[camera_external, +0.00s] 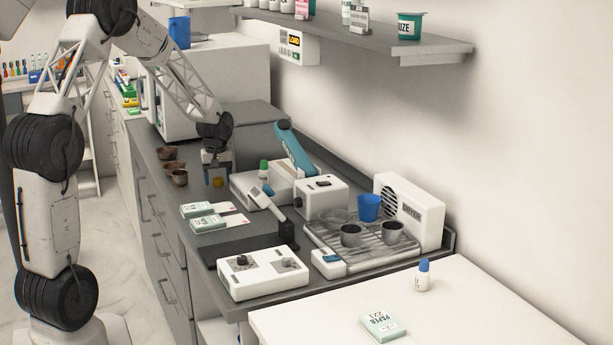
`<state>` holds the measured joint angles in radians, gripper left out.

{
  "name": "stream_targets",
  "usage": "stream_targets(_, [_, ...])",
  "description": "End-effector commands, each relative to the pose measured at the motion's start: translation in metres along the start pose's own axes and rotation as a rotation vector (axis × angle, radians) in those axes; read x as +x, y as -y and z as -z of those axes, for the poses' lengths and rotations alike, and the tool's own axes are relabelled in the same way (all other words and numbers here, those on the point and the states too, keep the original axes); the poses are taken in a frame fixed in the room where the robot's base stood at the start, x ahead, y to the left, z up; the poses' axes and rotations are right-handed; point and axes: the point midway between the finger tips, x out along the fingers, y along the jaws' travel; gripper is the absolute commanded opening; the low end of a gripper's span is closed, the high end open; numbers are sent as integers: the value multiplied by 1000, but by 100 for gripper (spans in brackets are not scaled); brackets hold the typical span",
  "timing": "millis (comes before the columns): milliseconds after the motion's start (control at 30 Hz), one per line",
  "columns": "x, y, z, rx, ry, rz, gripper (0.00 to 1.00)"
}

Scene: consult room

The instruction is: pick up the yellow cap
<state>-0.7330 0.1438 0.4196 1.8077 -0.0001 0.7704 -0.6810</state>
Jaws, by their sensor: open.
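A small round yellow cap (218,182) shows low between the fingers of my gripper, above the dark counter (262,240). My gripper (217,178) points down over the counter. It is open, with a finger on each side of the cap. I cannot tell whether the fingers touch the cap, or exactly how high their tips are above the counter.
Several brown cups (179,177) stand just left of my gripper. A white device with a teal arm (295,148) and a green-capped bottle (263,168) are close on the right. Green-and-white packs (208,223) lie in front. A wall shelf (400,45) hangs at upper right.

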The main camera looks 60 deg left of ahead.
Motion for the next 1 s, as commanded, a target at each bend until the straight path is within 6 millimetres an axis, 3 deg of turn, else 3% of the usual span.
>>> stream_targets(233, [0, 0, 0, 0, 0, 0, 64])
stream_targets(567, [0, 0, 0, 0, 0, 0, 13])
stream_targets(1000, [-6, 0, 0, 0, -1, -1, 13])
